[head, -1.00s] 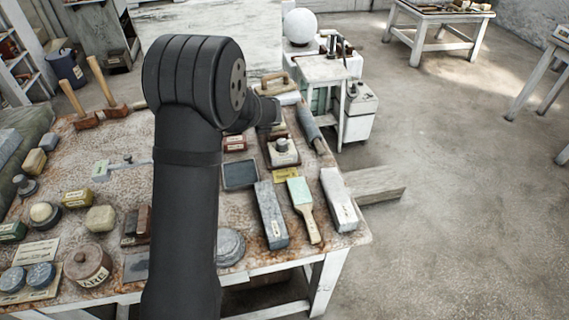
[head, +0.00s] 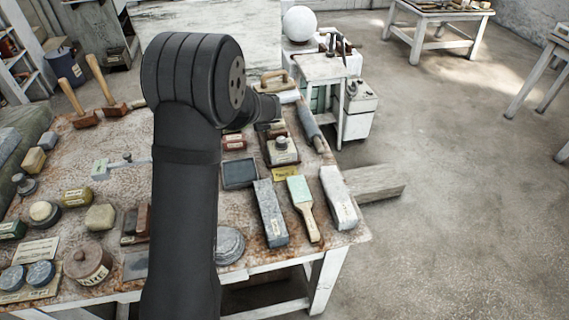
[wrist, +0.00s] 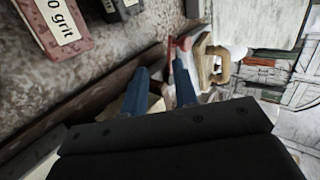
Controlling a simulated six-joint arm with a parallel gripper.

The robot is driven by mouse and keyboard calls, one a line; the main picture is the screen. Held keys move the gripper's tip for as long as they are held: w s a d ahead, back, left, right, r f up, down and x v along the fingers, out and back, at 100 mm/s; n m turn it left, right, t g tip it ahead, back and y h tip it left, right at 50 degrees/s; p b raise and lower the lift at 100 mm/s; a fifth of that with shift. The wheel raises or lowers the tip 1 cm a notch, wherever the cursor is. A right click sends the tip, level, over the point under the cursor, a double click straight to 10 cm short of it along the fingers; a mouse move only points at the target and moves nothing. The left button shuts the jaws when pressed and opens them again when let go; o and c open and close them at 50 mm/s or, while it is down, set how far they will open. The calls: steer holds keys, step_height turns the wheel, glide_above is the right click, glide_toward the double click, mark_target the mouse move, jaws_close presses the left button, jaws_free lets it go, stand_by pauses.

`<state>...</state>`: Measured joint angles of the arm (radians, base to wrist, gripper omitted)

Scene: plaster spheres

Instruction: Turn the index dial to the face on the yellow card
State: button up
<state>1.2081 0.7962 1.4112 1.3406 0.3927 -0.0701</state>
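A dark square base with a pale knob (head: 282,150), which looks like the index dial, sits near the right end of the bench in the head view. A small yellow card (head: 286,174) lies just in front of it; its marking is too small to read. My arm reaches over the bench and its wrist end is behind and left of the knob. My gripper (wrist: 159,72) shows two blue fingers in the wrist view, spread apart with nothing clearly held. The fingertips are hidden in the head view. I cannot make out the dial in the wrist view.
A red block marked "0 grit" (wrist: 62,25) shows in the wrist view. A wooden-handled float (head: 275,80) lies at the bench's back edge. A grey cylinder (head: 309,125), a slate (head: 239,174), stone blocks (head: 270,212) and a green-faced paddle (head: 302,205) crowd around the dial.

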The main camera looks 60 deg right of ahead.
steer(key=shift+o, duration=0.9)
steer(key=r+y, duration=0.1)
steer(key=w+r+n, duration=0.1)
steer(key=r, duration=0.1)
steer(key=w+a+r+n+t+y, duration=0.1)
steer(key=r, duration=0.1)
steer(key=shift+a+r+y, duration=0.1)
steer(key=shift+y, duration=0.2)
steer(key=g+y, duration=0.4)
steer(key=g, duration=0.5)
glide_toward(281, 139)
step_height(281, 139, down, 9)
steer(key=shift+s+r, duration=0.2)
steer(key=c, duration=0.7)
